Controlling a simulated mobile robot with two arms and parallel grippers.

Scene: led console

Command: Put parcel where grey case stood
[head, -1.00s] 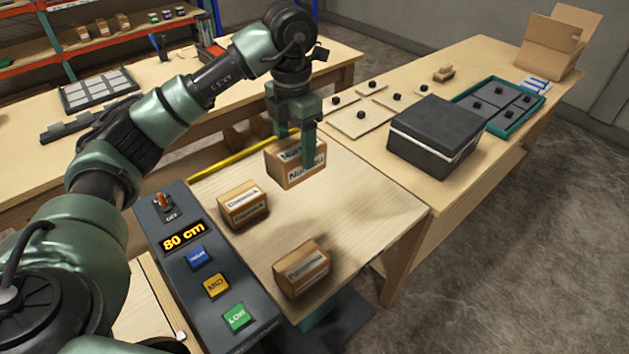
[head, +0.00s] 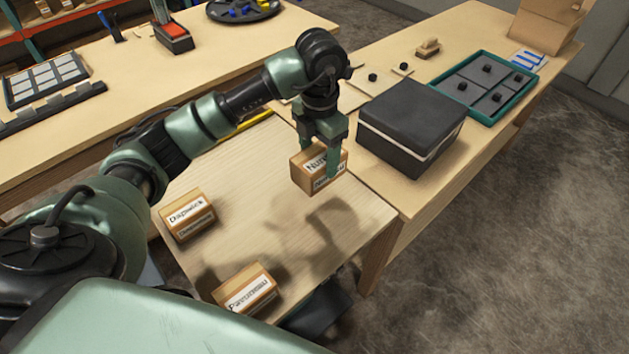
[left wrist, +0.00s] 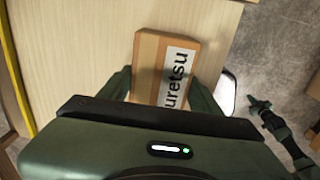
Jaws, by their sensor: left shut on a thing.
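My left gripper (head: 322,160) is shut on a brown parcel (head: 305,178) with a white label, partly covered by the fingers. In the left wrist view the parcel (left wrist: 150,68) sits between the two fingers, its label ending in "uretsu". It hangs above the light wooden platform (head: 270,165), near the platform's right side. The dark grey case (head: 408,115), with a pale stripe around it, stands on the right-hand bench (head: 460,160), just right of the parcel. A dark arm, seemingly my right one, shows small in the left wrist view (left wrist: 275,122); its jaws are unclear.
Two other labelled parcels stand on the platform, one at the left (head: 187,217) and one at the front (head: 245,290). Behind the case are a teal-rimmed tray (head: 452,102), small knobbed plates and a cardboard box (head: 545,40). The bench right of the case's front is bare.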

